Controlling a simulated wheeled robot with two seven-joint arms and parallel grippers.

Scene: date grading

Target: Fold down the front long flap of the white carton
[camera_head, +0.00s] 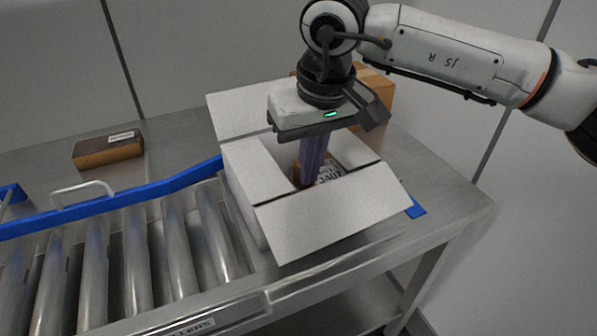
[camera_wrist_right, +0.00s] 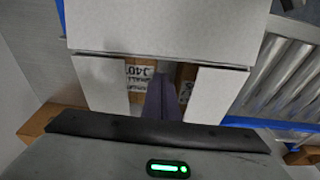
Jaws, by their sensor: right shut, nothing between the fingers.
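The white carton (camera_head: 245,205) stands at the end of the roller conveyor, on the metal table. Its front long flap (camera_head: 330,217) is open and slopes outward toward the camera; it fills the top of the right wrist view (camera_wrist_right: 165,30). The left short flap (camera_head: 257,168) and right short flap (camera_head: 357,152) lie inward, with a gap between them. The back long flap (camera_head: 237,110) stands open. My right gripper (camera_head: 309,182) points down at the gap, its purple fingers together and empty; they also show in the wrist view (camera_wrist_right: 160,103). Their depth in the gap is unclear. My left gripper is out of view.
Inside the carton a brown item with a printed label (camera_head: 330,173) shows. A brown box (camera_head: 375,100) stands behind the carton. A blue guide rail (camera_head: 150,187) runs along the rollers (camera_head: 135,255). A small brown box (camera_head: 108,150) lies behind the rail.

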